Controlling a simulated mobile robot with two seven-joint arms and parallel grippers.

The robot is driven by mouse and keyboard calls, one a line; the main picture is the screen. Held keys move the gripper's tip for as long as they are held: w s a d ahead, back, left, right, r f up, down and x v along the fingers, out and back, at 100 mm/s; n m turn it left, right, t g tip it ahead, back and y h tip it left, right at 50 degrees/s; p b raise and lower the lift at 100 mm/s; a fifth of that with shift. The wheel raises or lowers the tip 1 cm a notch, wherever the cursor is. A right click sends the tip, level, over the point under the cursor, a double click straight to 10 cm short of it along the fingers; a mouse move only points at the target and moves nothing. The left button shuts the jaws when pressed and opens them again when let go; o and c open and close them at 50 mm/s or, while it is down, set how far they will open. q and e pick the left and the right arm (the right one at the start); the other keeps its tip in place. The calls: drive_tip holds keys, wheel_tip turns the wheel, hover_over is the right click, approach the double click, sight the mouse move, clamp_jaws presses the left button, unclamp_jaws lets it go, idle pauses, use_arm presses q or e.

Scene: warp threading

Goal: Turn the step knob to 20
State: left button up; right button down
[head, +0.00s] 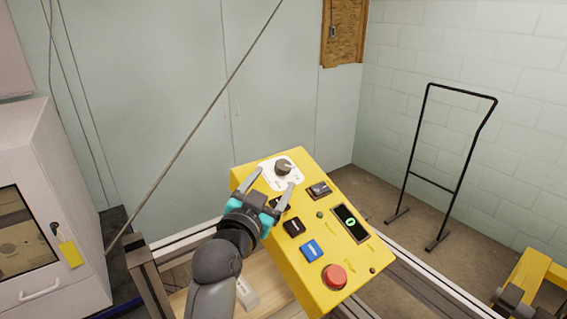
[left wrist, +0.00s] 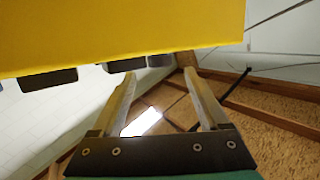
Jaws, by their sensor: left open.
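The step knob (head: 283,167) is a dark round knob on a white dial plate (head: 270,177) at the top of the yellow control box (head: 318,248). My left gripper (head: 276,177) is open, its two fingertips apart over the near side of the dial plate, just short of the knob in the head view. The left wrist view shows the open fingers (left wrist: 157,76) below the yellow box face (left wrist: 120,30), with nothing between them. Dark controls stick out along its lower edge. The dial's numbers are too small to read. My right gripper is not in view.
A taut cord (head: 200,130) runs diagonally at left. A white cabinet (head: 48,140) stands far left.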

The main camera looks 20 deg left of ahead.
sight(280, 171)
use_arm(q)
drive_tip(key=shift+w+d+p, duration=0.1)
drive_tip(key=shift+w+p, duration=0.4)
drive_tip(key=shift+w, duration=3.25)
clamp_jaws()
